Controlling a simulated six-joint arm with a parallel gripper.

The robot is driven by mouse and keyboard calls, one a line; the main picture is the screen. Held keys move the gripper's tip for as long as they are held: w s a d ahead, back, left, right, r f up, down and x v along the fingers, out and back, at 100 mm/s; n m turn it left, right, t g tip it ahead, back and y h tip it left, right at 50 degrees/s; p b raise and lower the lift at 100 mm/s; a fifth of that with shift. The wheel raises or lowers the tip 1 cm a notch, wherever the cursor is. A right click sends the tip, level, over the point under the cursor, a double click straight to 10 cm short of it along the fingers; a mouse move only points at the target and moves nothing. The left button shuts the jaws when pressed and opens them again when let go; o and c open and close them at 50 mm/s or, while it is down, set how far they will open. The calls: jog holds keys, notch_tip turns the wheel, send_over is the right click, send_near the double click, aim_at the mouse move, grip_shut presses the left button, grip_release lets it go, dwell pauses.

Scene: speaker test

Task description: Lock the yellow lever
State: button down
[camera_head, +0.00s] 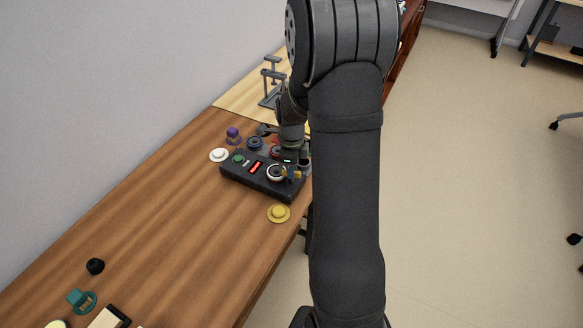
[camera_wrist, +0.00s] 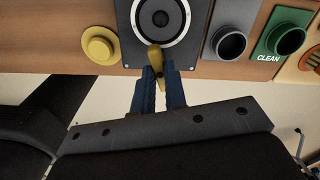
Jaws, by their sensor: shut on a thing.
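The yellow lever (camera_wrist: 154,51) shows in the wrist view at the lower edge of a dark panel with a round speaker (camera_wrist: 160,18). My gripper (camera_wrist: 160,72) has its blue fingers shut on the lever, whose top sticks out beyond the fingertips. In the head view, my gripper (camera_head: 292,174) is small at the right end of the dark box (camera_head: 236,172), beside the light ring of the speaker (camera_head: 277,172). My arm hides part of the box's right side there. Whether the lever is locked cannot be told.
A yellow knob-like disc (camera_head: 278,213) lies on the wooden table (camera_head: 170,195) in front of the box. A white disc (camera_head: 218,155) and a purple object (camera_head: 233,135) stand to its left. A grey stand (camera_head: 272,80) is behind. The table's middle is mostly clear.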

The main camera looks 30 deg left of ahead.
jog(key=shift+m, duration=1.7)
jog(key=c, duration=1.5)
grip_release()
jog(key=shift+o, duration=0.2)
notch_tip(320, 180, up, 17)
jog(key=shift+r, duration=0.2)
jog(key=shift+f, duration=0.15)
